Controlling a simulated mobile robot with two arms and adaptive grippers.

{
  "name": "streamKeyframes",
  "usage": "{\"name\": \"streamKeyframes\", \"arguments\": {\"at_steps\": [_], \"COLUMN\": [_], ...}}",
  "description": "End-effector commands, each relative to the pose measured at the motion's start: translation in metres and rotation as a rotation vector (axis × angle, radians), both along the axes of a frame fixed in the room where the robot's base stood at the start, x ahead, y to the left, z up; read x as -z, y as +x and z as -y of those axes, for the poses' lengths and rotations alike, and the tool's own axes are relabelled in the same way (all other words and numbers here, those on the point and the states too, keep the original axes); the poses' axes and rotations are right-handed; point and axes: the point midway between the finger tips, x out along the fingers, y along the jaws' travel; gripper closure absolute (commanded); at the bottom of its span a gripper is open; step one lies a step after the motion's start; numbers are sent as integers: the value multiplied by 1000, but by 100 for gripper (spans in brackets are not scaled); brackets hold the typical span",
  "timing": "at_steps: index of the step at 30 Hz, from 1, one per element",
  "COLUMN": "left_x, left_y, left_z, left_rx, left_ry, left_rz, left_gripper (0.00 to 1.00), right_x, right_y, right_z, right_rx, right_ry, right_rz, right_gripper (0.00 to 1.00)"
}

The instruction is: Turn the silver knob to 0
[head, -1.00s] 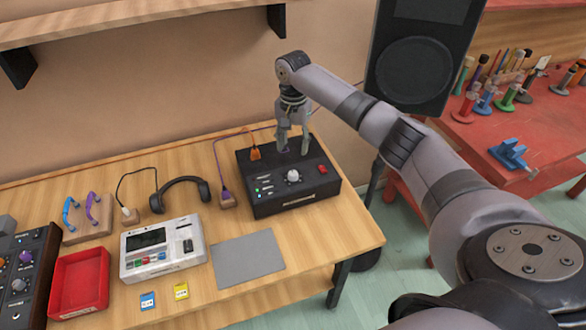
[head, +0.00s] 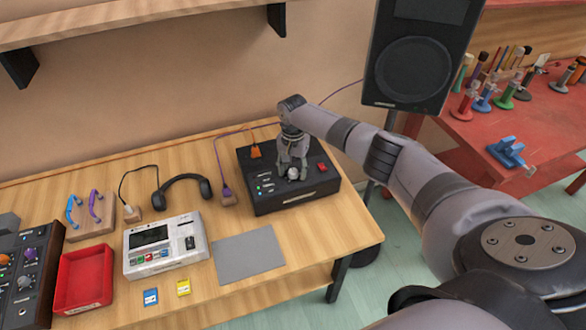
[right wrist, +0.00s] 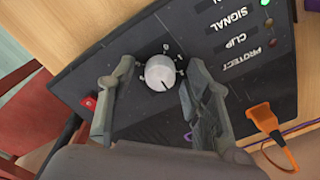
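The silver knob (right wrist: 160,72) stands on top of a black box (head: 268,201). In the right wrist view the knob shows a dark pointer line toward its lower right edge, with small marks around it. My right gripper (head: 292,172) is over the box at the knob. In the right wrist view the right gripper (right wrist: 165,80) is open, with one finger on each side of the knob and a gap to each. In the head view the knob (head: 293,173) is partly hidden by the fingers. My left gripper is not in view.
The box carries a red switch (head: 322,167), an orange plug (head: 255,151) and small lights. Headphones (head: 186,184), a white device (head: 165,246), a grey mat (head: 249,255) and a red tray (head: 84,280) share the table. A speaker (head: 419,62) stands behind my arm.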

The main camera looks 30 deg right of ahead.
Motion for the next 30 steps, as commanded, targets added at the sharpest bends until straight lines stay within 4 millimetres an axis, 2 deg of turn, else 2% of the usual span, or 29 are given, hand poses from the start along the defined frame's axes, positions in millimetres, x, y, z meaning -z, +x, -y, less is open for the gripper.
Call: {"name": "streamKeyframes", "arguments": {"at_steps": [2, 20, 30], "left_x": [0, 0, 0], "left_y": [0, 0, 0], "left_z": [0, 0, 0], "left_rx": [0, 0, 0], "left_ry": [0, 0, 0], "left_rz": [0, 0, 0], "left_gripper": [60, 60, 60], "right_x": [0, -1, -1], "right_y": [0, 0, 0], "right_z": [0, 0, 0], "right_rx": [0, 0, -38], "right_ry": [0, 0, 0], "right_rz": [0, 0, -1], "right_gripper": [60, 100, 100]}}
